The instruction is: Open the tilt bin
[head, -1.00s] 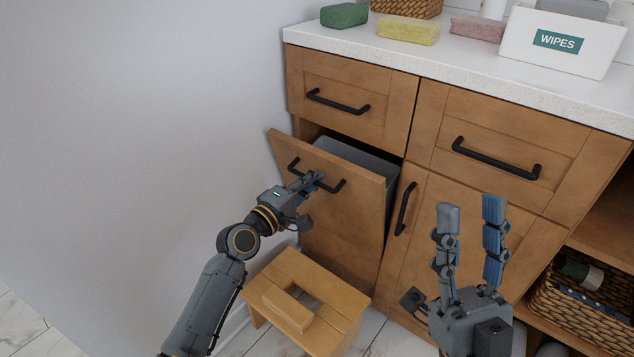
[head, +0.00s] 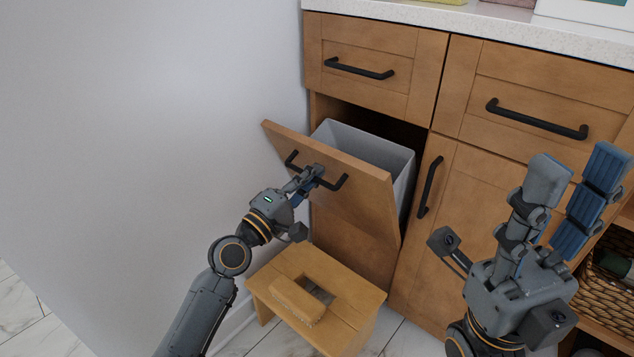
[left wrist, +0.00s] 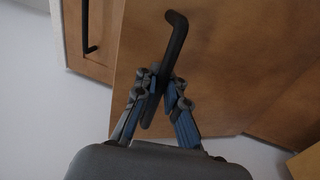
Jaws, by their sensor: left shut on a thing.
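The tilt bin's wooden front (head: 345,198) leans outward at its top, with a grey bin (head: 372,150) showing in the gap behind it. My left gripper (head: 314,176) is shut on the black bar handle (head: 340,183) of this front. In the left wrist view the fingers (left wrist: 160,92) close around the black handle (left wrist: 177,42) from both sides, against the wooden panel (left wrist: 225,70). My right gripper (head: 575,200) stands at the right with its fingers pointing up and apart, empty, in front of the cabinet.
A wooden step stool (head: 345,300) stands on the floor below the tilted front. A closed drawer (head: 365,65) is above the bin, and a cabinet door (head: 470,220) is to its right. A wall (head: 150,130) is on the left. A wicker basket (head: 605,300) is at the lower right.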

